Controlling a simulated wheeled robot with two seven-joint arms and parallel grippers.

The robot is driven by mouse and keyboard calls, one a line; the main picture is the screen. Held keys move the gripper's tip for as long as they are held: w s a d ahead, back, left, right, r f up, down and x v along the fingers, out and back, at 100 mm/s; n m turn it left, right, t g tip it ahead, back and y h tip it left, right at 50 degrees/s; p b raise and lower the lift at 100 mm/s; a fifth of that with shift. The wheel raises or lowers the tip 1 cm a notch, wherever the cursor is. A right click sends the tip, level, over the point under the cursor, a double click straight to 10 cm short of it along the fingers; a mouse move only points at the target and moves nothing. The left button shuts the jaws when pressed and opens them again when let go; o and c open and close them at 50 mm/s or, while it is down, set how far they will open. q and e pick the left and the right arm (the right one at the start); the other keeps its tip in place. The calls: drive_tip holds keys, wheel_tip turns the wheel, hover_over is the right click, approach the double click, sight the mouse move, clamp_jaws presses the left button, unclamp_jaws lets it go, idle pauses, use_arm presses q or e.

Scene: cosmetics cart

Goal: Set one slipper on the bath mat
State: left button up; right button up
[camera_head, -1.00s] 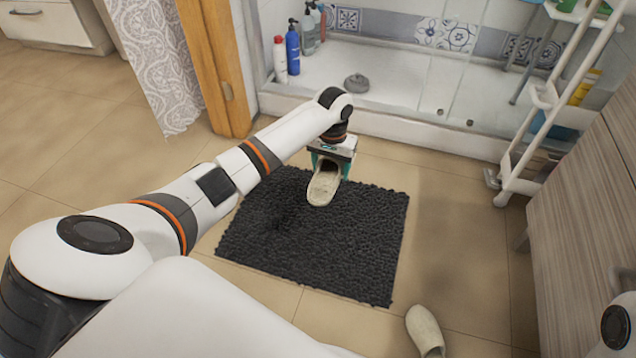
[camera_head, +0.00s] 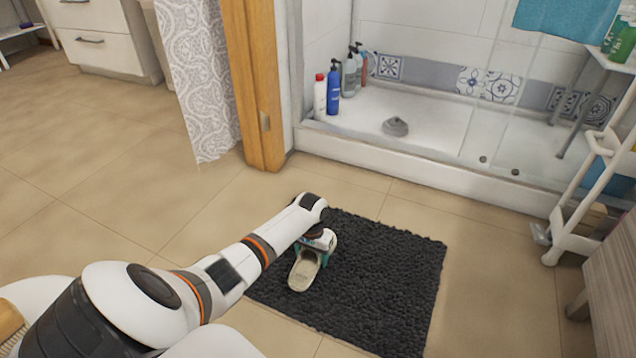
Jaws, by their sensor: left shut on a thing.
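My left gripper (camera_head: 312,258) is shut on a pale beige slipper (camera_head: 302,271), holding it by one end, with its open end showing upward. The slipper is over the left part of the dark grey shaggy bath mat (camera_head: 390,275), near the mat's left edge. I cannot tell whether its sole touches the mat. My left wrist hides part of the gripper and the mat's far left corner. My right gripper is not in view.
A shower tray with a raised rim (camera_head: 430,170) lies behind the mat. A white cart (camera_head: 572,215) stands at the right, near a wooden cabinet (camera_head: 612,295). A wooden door post (camera_head: 258,90) and patterned curtain (camera_head: 195,80) stand behind left. The tiled floor at left is clear.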

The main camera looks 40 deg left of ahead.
sight(312, 260)
use_arm(q)
drive_tip(key=shift+f+b, duration=2.05)
drive_tip(key=shift+f, duration=0.75)
drive_tip(key=shift+r, duration=0.1)
drive_tip(key=o, duration=1)
drive_tip(key=shift+o, duration=0.2)
